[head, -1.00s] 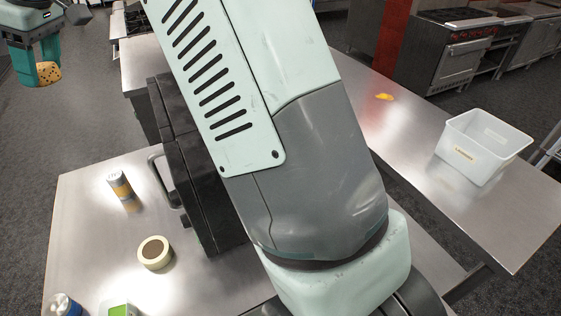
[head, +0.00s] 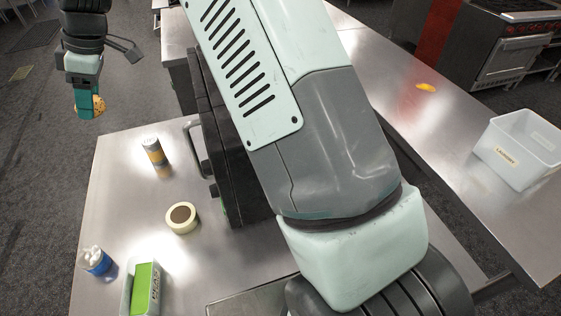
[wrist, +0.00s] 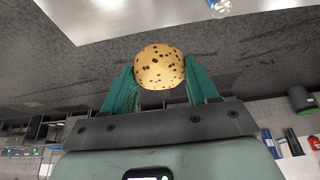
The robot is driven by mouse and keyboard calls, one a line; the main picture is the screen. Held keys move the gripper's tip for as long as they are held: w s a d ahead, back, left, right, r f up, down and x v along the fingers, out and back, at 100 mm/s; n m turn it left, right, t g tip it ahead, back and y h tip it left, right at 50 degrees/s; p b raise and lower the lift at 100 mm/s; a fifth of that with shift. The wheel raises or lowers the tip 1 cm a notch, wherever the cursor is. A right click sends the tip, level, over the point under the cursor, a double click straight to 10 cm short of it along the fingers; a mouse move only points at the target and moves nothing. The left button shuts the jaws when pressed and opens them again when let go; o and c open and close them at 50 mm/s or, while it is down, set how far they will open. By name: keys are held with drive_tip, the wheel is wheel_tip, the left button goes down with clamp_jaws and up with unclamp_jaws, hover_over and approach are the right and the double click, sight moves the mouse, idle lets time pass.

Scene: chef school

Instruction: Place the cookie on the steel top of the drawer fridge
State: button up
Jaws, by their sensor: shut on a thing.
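The cookie (wrist: 160,66) is round and golden with dark chips. My gripper (wrist: 159,76) is shut on it, with one teal finger on each side in the wrist view. In the head view my gripper (head: 86,112) holds the cookie (head: 99,105) at the upper left, in the air beyond the far left corner of a steel top (head: 120,190). The cookie is partly hidden there by a finger. Another steel top (head: 400,120) runs along the right. No drawers show, so I cannot tell which top belongs to the drawer fridge.
On the left top stand a can (head: 154,151), a tape roll (head: 182,217), a blue-labelled jar (head: 97,262) and a green box (head: 146,288). A black appliance (head: 228,150) stands at its right. A white bin (head: 520,150) and a yellow item (head: 426,87) are on the right top.

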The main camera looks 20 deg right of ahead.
sight(144, 197)
wheel_tip(144, 197, down, 31)
drive_tip(key=shift+r, duration=0.15)
idle(0.3)
drive_tip(key=shift+f, duration=0.2)
drive_tip(key=o, duration=1.1)
drive_tip(key=shift+r, duration=0.1)
drive_tip(key=shift+v, duration=3.85)
